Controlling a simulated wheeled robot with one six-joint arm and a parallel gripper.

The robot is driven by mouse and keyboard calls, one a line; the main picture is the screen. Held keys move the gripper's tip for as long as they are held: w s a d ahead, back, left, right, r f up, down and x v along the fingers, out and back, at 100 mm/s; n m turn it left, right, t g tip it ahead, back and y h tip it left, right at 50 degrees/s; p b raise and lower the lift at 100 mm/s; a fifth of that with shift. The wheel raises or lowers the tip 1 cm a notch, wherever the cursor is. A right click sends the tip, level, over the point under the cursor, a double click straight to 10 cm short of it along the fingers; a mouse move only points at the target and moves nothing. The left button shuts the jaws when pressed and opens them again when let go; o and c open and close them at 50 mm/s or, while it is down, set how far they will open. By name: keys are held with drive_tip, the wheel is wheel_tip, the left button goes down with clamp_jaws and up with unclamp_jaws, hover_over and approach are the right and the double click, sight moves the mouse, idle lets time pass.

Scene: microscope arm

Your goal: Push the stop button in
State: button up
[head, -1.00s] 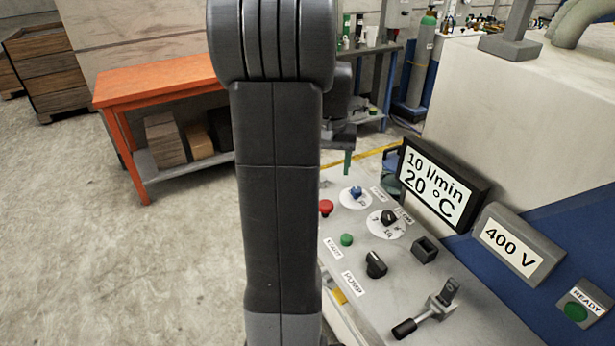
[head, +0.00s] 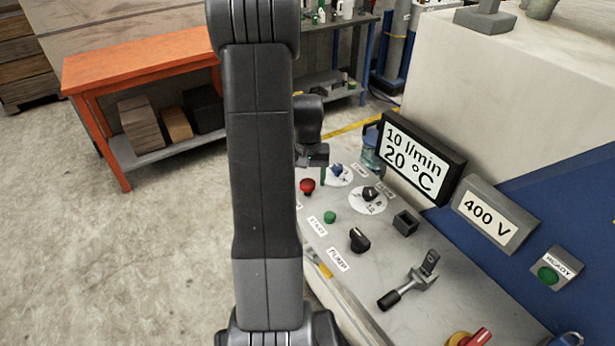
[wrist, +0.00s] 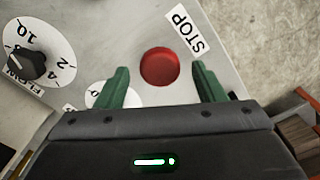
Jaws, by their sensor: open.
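The red stop button (head: 307,186) stands on the grey control panel (head: 365,273), near the panel's left edge. In the wrist view the button (wrist: 160,67) is a round red cap beside a white STOP label (wrist: 187,31). My gripper (wrist: 158,80) shows two green fingers spread apart, one on each side of the button in the picture, with nothing between them but the view of the button. In the head view the gripper (head: 322,172) is partly hidden by my arm and hangs near the button. I cannot tell its height above the cap.
A display (head: 421,158) stands behind. An orange bench (head: 140,70) is at left, with open floor before it.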

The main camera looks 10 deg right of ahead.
drive_tip(key=shift+f, duration=0.3)
clamp_jaws()
drive_tip(key=shift+f+b, duration=0.85)
drive_tip(key=shift+b, duration=0.1)
drive_tip(key=shift+s+r, duration=0.1)
unclamp_jaws()
